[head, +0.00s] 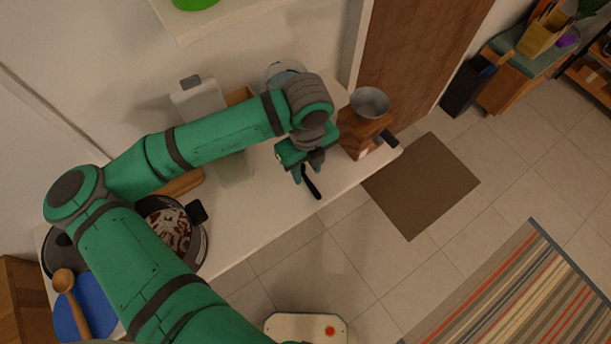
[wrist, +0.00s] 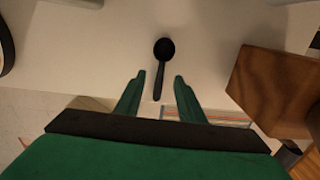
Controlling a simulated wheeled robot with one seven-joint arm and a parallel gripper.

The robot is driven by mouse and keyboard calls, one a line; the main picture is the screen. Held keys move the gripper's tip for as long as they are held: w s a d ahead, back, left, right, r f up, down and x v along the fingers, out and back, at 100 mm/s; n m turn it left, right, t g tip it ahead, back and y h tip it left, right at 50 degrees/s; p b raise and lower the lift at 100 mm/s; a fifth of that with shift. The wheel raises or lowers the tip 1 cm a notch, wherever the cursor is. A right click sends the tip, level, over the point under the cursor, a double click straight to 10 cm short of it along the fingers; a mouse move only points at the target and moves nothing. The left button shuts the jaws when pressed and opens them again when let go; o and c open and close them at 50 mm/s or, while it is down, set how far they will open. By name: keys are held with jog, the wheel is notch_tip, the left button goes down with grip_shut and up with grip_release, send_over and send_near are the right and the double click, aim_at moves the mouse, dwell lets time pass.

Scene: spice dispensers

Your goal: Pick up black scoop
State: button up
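The black scoop (wrist: 163,66) lies on the white counter, its round bowl pointing away and its handle toward my gripper in the wrist view. In the head view its dark handle (head: 311,185) shows near the counter's front edge, with the bowl hidden by my gripper. My gripper (wrist: 156,78) is open, with a green finger on each side of the handle's line. The fingers look apart from the scoop. It also shows in the head view (head: 305,174), above the counter. I cannot tell how high the fingers are above the scoop.
A wooden grinder (head: 364,132) with a metal funnel stands right of my gripper; its wooden body is close in the wrist view (wrist: 275,90). The white counter (head: 265,205) is clear to the left. A pan (head: 205,240) and a spice dispenser (head: 200,100) stand farther left.

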aim_at(307, 178)
jog(key=shift+f, duration=1.75)
grip_shut()
jog(key=shift+r, duration=0.15)
